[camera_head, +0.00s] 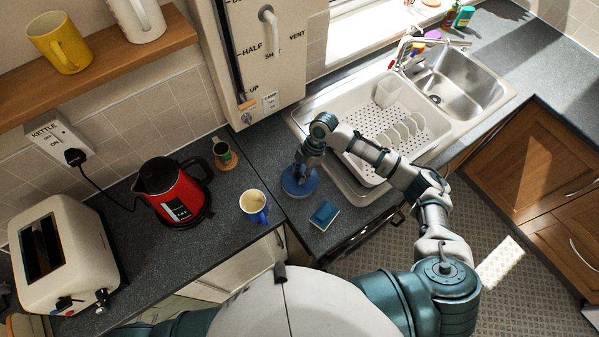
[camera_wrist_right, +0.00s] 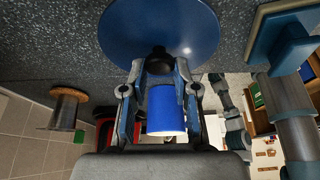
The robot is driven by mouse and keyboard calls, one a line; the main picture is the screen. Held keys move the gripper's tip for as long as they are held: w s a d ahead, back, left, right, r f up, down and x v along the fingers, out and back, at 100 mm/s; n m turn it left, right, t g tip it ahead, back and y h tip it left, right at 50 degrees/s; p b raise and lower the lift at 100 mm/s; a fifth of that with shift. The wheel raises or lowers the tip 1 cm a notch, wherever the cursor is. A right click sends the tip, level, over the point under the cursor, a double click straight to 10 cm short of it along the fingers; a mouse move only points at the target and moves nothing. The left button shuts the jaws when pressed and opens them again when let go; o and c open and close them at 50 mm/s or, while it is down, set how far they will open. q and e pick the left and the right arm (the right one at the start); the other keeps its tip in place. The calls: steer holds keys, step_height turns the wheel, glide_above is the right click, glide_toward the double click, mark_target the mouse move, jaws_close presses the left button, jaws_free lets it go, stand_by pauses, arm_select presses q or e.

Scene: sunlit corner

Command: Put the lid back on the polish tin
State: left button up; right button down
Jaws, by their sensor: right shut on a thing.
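My right gripper (camera_head: 303,172) is over a round blue lid (camera_head: 300,187) on the dark worktop, left of the sink. In the right wrist view the gripper (camera_wrist_right: 158,66) is shut on a small black knob at the middle of the lid (camera_wrist_right: 160,25), a smooth, wide blue disc. I cannot make out a tin apart from the lid; anything under it is hidden. I cannot tell whether the lid rests on something or is held just above it. My left gripper is not in view.
A blue mug (camera_head: 254,206) stands close left of the lid; a blue sponge-like block (camera_head: 324,214) lies in front. A red kettle (camera_head: 173,190) and a dark jar (camera_head: 222,153) stand further left. The dish rack (camera_head: 395,132) is right, beside my arm.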

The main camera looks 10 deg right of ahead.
steer(key=shift+d, duration=0.5)
steer(key=shift+p, duration=0.35)
steer(key=shift+a, duration=0.5)
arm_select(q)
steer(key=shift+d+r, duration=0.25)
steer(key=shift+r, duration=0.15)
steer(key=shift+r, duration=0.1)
arm_select(e)
steer(key=shift+d, duration=0.1)
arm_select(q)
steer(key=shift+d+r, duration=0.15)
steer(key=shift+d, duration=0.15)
arm_select(e)
steer(key=shift+d+f, duration=0.15)
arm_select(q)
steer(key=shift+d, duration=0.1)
